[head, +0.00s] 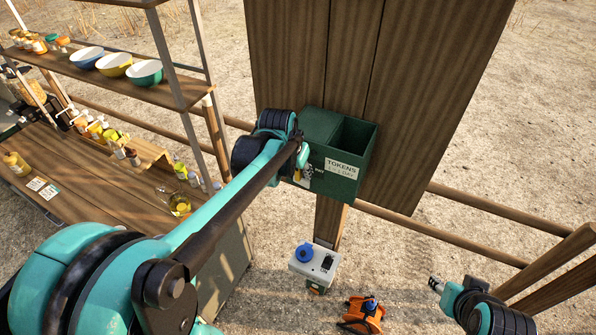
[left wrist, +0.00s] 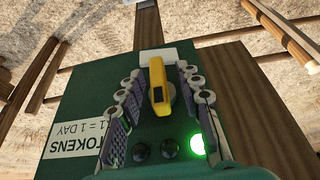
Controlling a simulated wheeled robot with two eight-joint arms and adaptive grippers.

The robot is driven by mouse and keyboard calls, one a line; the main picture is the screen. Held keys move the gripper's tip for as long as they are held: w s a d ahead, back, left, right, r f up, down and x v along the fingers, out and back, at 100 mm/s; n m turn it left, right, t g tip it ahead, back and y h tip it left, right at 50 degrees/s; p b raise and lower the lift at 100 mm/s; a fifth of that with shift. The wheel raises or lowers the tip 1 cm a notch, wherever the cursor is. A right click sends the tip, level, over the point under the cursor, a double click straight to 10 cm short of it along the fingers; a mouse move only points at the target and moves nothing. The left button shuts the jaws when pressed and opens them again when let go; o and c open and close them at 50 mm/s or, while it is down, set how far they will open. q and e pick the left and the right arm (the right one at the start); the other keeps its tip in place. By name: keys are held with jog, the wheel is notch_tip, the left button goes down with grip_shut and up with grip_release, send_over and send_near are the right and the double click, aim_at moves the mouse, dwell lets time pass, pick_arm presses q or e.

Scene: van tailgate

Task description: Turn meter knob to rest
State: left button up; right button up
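The green token box (head: 318,176), labelled "TOKENS 1 = 1 DAY", is fixed to a wooden board. Its front carries a yellow knob (left wrist: 157,82) with a dark patch, seen in the left wrist view. The knob lies nearly upright in that picture, slightly tilted. My left gripper (left wrist: 160,72) has one finger on each side of the knob, with gaps showing; it is open. In the head view the left gripper (head: 300,172) is at the box's left side, partly hidden by its arm. My right gripper (head: 437,286) is low at the right, too small to judge.
A lit green lamp (left wrist: 197,145) and two dark buttons sit beneath the knob. A white box with a blue knob (head: 305,252) stands below, near an orange item (head: 362,316) on the ground. Shelves with bowls (head: 115,65) stand left; wooden rails (head: 480,210) run right.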

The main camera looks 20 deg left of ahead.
pick_arm(q)
jog(key=v, duration=1.2)
jog(key=shift+w, duration=0.1)
jog(key=s+d+f+t+b, duration=0.1)
jog(key=s+f+b, duration=0.3)
jog(key=f+b, duration=0.7)
jog(key=s+d+f+b, duration=0.3)
jog(key=f+b, duration=0.8)
jog(key=f, duration=0.7)
jog(key=s+d+f+t+b, duration=0.1)
jog(key=s+f+b, duration=0.4)
jog(key=f+b, duration=0.5)
notch_tip(320, 180, down, 5)
jog(key=shift+s+d+f+t+b, duration=0.15)
jog(key=shift+s+d+t+b, duration=0.2)
jog(key=shift+d, duration=0.5)
